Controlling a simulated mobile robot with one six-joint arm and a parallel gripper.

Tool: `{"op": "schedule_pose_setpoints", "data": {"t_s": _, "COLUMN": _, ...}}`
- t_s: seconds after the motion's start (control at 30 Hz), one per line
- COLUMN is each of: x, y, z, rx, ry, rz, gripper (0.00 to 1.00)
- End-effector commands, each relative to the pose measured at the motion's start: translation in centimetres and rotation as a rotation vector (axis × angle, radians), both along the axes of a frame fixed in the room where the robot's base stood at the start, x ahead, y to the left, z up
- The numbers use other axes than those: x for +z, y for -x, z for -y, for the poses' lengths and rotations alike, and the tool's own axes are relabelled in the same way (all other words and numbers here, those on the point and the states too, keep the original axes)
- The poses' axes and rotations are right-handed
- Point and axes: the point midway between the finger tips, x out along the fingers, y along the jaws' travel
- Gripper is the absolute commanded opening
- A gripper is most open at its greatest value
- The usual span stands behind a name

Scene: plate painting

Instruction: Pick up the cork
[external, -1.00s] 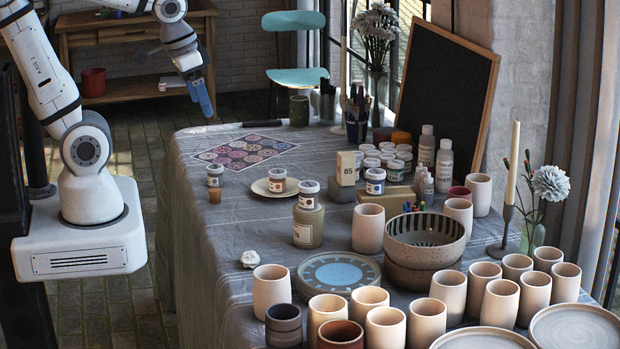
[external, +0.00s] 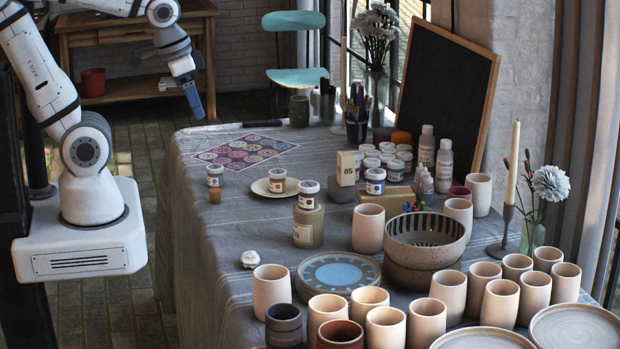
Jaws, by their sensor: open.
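The cork (external: 215,196) is a small brown cylinder near the left edge of the cloth-covered table (external: 235,225). It appears just below a small white-lidded paint jar (external: 215,175) in the picture; whether it touches the jar I cannot tell. My gripper (external: 196,110) has blue fingers that point down. It hangs in the air above and beyond the cork, near the table's far left corner, well apart from it. It is open and holds nothing that I can see.
A small plate (external: 262,188) with a paint jar (external: 277,180) sits right of the cork. A patterned sheet (external: 246,150) lies behind it. A bottle with a jar on top (external: 308,225) stands farther right. The cloth in front of the cork is clear.

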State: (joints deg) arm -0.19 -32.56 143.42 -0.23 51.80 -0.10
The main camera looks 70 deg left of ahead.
Motion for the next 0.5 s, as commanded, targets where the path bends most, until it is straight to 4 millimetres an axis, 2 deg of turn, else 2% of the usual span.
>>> {"op": "schedule_pose_setpoints", "data": {"t_s": 0.17, "x": -0.9, "y": -1.6, "z": -1.2, "rx": 0.041, "ry": -0.001, "rz": -0.013, "gripper": 0.55}}
{"op": "schedule_pose_setpoints", "data": {"t_s": 0.27, "x": -2.3, "y": -4.0, "z": -3.4, "rx": 0.107, "ry": -0.001, "rz": -0.029, "gripper": 0.55}}
{"op": "schedule_pose_setpoints", "data": {"t_s": 0.37, "x": -4.3, "y": -6.9, "z": -6.9, "rx": 0.19, "ry": 0.0, "rz": -0.051, "gripper": 0.55}}
{"op": "schedule_pose_setpoints", "data": {"t_s": 0.5, "x": -7.7, "y": -10.4, "z": -12.8, "rx": 0.307, "ry": 0.005, "rz": -0.078, "gripper": 0.55}}
